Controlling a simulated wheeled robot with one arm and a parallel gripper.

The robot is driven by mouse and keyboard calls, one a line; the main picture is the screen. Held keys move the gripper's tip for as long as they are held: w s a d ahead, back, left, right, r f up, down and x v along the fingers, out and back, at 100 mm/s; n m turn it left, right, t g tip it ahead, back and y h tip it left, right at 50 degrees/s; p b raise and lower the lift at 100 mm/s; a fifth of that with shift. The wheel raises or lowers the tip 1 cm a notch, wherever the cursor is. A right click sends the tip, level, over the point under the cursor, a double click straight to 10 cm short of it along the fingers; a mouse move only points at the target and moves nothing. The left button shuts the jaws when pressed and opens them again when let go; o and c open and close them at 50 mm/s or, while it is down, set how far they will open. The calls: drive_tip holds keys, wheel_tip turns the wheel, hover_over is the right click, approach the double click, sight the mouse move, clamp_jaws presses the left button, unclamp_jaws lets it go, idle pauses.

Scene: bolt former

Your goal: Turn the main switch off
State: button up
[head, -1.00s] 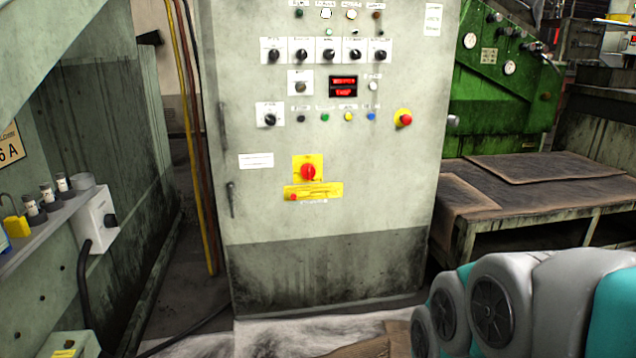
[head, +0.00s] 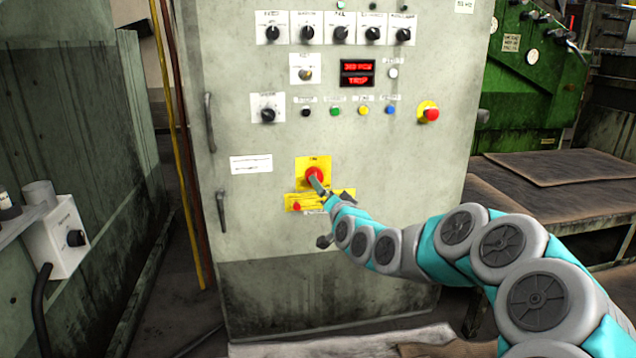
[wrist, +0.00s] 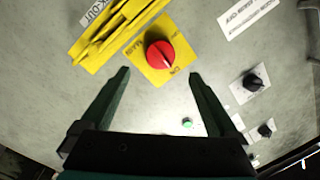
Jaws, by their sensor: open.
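The main switch is a red rotary knob (head: 314,174) on a yellow plate on the grey cabinet's front. In the wrist view the red knob (wrist: 160,54) shows whole, and its pale mark seems to point toward the word ON on the plate. My gripper (head: 320,184) is in front of the knob and partly overlaps it in the head view. In the wrist view my gripper (wrist: 158,75) is open and empty, with one finger on each side and the knob just beyond the fingertips. I cannot tell the exact gap; the fingers are not closed on the knob.
A yellow lockout strip (head: 340,196) sits just below the switch. The cabinet (head: 250,230) also carries black selectors, coloured buttons, a lit red display (head: 357,73) and a red emergency stop (head: 431,114). A worn bench (head: 560,180) stands at the right.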

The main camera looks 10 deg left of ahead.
sight(317, 177)
drive_tip(key=x, duration=0.8)
idle(0.4)
drive_tip(key=shift+d, duration=0.1)
drive_tip(key=c, duration=1.4)
drive_tip(key=shift+o, duration=0.2)
